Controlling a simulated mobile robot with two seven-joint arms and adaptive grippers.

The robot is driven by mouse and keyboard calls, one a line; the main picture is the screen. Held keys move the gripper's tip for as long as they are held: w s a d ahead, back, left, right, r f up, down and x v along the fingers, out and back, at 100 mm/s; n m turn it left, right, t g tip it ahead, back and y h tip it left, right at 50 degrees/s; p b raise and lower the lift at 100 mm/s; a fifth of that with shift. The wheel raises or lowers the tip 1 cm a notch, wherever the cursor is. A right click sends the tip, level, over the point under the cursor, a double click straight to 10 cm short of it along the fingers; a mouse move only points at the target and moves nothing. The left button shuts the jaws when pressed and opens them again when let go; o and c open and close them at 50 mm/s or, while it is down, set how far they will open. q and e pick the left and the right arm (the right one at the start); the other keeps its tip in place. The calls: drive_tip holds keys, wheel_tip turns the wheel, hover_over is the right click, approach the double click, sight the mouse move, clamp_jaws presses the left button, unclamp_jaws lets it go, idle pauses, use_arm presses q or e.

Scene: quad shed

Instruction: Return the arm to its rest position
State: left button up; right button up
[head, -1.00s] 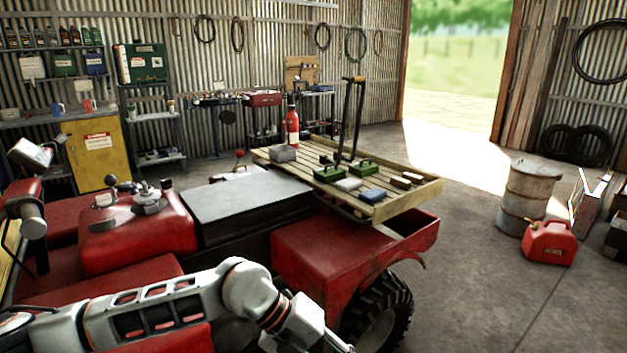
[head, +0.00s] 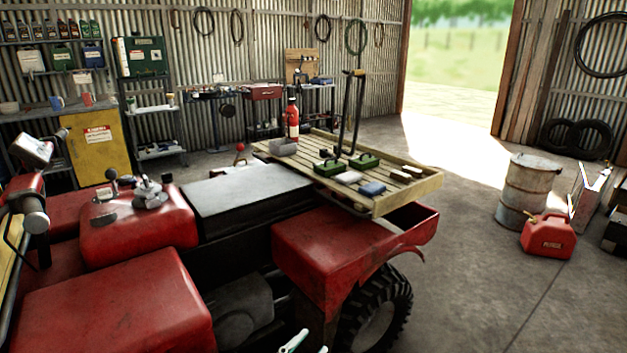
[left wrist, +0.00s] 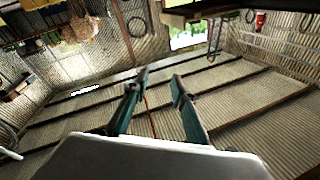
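My left gripper (head: 306,346) shows only as pale fingertips at the bottom edge of the head view, low in front of the red quad bike (head: 110,310). In the left wrist view the left gripper (left wrist: 160,76) has its two green-grey fingers spread apart with nothing between them. That view faces corrugated sheeting and dark beams. The rest of my left arm is out of the head view. My right gripper is in neither view.
The quad's wooden rack (head: 425,186) holds green boxes, blocks and a red extinguisher (head: 291,120). The rear tyre (head: 385,318) is close to the fingertips. A drum (head: 528,190) and a red fuel can (head: 547,236) stand right. The concrete floor between is clear.

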use_arm(q)
drive_tip(key=s+a+f+n+g+y, duration=0.1)
drive_tip(key=s+a+f+n+y, duration=0.1)
drive_tip(key=s+a+f, duration=0.3)
drive_tip(key=s+a+f+n+g+y, duration=0.2)
drive_tip(key=s+a+f, duration=0.4)
drive_tip(key=f, duration=0.5)
drive_tip(key=s+a+f+n+g+y, duration=0.2)
drive_tip(key=s+a+f+y, duration=0.3)
drive_tip(key=a+f, duration=0.3)
drive_tip(key=shift+s+f+n+y, duration=0.3)
drive_tip(key=shift+f+n, duration=0.15)
drive_tip(key=shift+n, duration=0.45)
